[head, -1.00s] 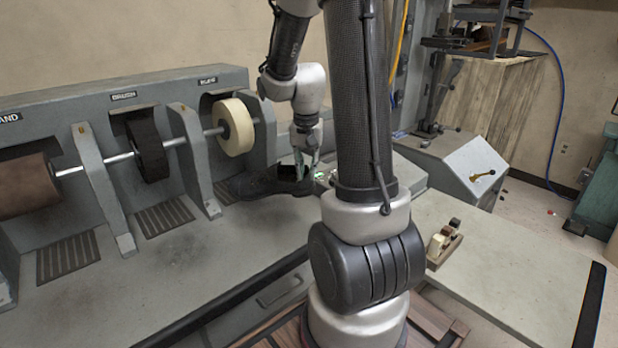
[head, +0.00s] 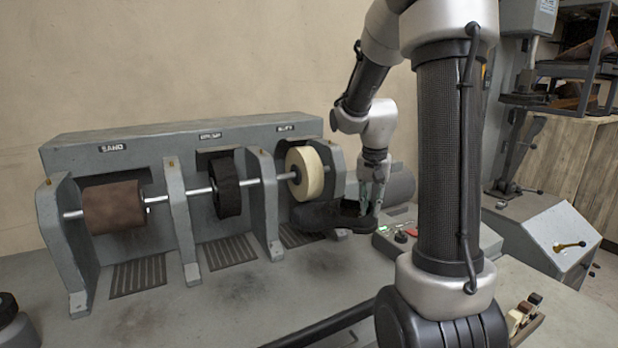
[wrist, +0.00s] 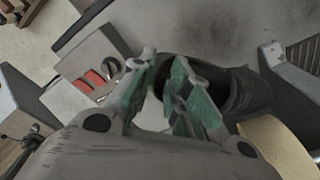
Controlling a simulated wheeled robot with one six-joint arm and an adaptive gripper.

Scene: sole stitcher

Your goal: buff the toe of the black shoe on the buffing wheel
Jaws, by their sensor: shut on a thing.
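The black shoe (head: 322,218) hangs level from my gripper (head: 368,208), its toe pointing left, just below and in front of the cream buffing wheel (head: 311,172) in the head view. I cannot tell whether toe and wheel touch. In the wrist view my gripper (wrist: 163,92) has its green-padded fingers at the shoe's opening, shut on its rim. The dark shoe (wrist: 248,92) extends right of them, and the cream wheel (wrist: 275,142) shows close by at the lower right. The sole is hidden.
The grey machine (head: 130,143) also carries a brown sanding drum (head: 112,206) and a black brush (head: 227,185) on the same shaft, with upright dividers between. A control box (head: 400,238) with buttons stands right of the shoe. The front bench top is mostly clear.

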